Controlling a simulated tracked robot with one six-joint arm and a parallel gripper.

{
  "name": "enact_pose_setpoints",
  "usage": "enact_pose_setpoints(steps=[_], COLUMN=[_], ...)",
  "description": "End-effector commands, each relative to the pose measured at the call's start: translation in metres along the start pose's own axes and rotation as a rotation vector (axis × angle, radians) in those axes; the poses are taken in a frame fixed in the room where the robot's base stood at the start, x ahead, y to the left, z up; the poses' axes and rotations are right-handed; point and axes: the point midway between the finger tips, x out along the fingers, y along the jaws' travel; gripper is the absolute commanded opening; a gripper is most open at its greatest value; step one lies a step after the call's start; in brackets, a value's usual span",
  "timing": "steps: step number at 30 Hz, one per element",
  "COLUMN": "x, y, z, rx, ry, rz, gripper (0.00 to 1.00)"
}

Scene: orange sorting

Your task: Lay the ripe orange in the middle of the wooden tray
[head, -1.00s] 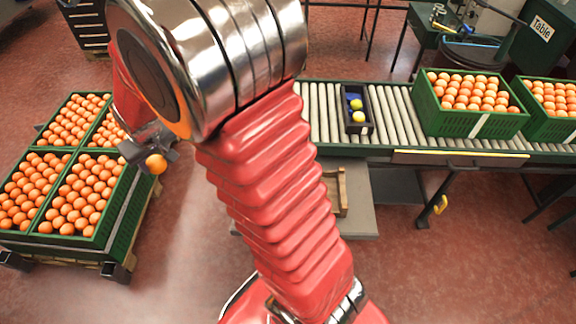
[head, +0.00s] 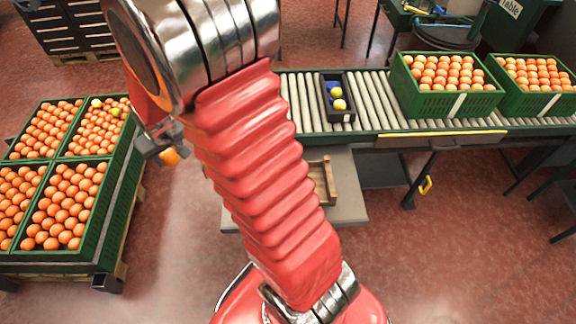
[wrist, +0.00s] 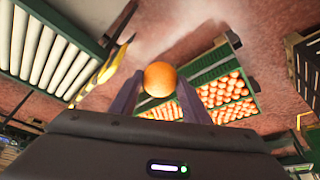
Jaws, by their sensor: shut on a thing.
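My gripper (head: 166,152) is shut on a ripe orange (head: 170,158) and holds it in the air, just right of the green crates in the head view. In the wrist view the orange (wrist: 160,79) sits between the tips of my two fingers. The wooden tray (head: 325,180) lies on a grey surface in front of the conveyor, right of my arm in the head view. My red arm hides its left part, so I cannot see its middle fully.
Green crates full of oranges (head: 113,200) stand on a pallet at the left. The roller conveyor (head: 375,100) carries a dark box (head: 349,103) with yellowish fruit and two green crates of oranges (head: 455,104). Open red floor lies between pallet and conveyor.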

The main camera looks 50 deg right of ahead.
Motion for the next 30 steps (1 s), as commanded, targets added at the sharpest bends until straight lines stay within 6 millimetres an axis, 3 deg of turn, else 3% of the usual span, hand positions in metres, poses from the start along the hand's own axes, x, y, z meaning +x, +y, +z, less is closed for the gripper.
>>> enact_pose_setpoints(steps=[1, 3, 15, 24, 30], x=[0.008, 0.017, 0.053, 0.067, 0.071], y=[0.021, 0.046, 0.175, 0.252, 0.288], z=[0.007, 0.016, 0.09, 0.164, 0.214], rx=[0.035, 0.077, 0.309, 0.484, 0.59], ry=[-0.005, -0.005, -0.007, -0.009, -0.006], rz=[0.016, 0.034, 0.132, 0.203, 0.24], gripper=[0.19, 0.19, 0.19, 0.19, 0.19])
